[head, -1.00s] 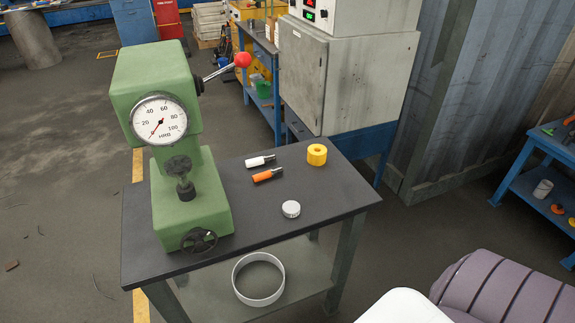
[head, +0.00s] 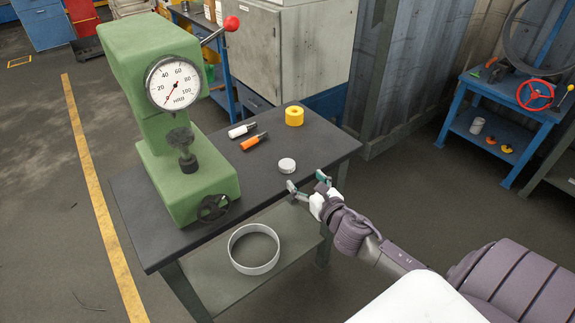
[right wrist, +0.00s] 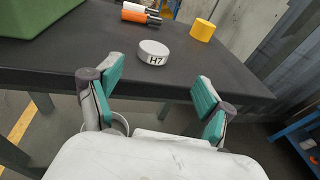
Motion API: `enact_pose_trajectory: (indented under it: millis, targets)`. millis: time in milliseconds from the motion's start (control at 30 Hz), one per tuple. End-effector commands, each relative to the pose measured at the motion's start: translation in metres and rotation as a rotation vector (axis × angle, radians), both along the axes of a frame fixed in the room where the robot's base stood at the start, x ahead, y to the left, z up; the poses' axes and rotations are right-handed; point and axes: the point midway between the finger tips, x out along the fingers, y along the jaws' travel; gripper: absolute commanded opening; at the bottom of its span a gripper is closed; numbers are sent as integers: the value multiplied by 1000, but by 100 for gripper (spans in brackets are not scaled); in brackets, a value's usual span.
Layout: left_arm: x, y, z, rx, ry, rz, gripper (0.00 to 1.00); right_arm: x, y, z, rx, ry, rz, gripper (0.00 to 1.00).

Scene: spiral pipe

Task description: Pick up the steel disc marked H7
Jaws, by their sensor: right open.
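The steel disc marked H7 (head: 287,165) lies flat on the dark table near its front right edge. In the right wrist view the disc (right wrist: 153,52) shows its H7 mark on the side facing me. My right gripper (head: 307,188) is open and empty at the table's front edge, just short of the disc. In the right wrist view its two teal-padded fingers (right wrist: 158,90) stand wide apart, with the disc beyond them and between their lines. The left gripper is not in view.
A green hardness tester (head: 185,170) with a dial stands on the table's left.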

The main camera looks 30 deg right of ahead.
Motion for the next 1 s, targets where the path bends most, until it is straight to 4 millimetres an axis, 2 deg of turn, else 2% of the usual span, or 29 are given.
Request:
enact_pose_trajectory:
  millis: [100, 367, 633, 767, 967, 1000]
  targets:
    - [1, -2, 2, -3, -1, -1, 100, 21, -2, -2, 4, -1, -3, 80]
    - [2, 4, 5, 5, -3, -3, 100, 41, -3, -5, 5, -1, -2, 80]
    - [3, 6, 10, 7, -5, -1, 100, 80, -2, -11, 5, 0, -2, 80]
    - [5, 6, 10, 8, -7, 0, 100, 87, -2, -13, 5, 0, -1, 80]
    - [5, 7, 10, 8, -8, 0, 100, 87, -3, -13, 5, 1, -1, 80]
    - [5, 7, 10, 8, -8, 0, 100, 87, -3, -13, 5, 1, -1, 75]
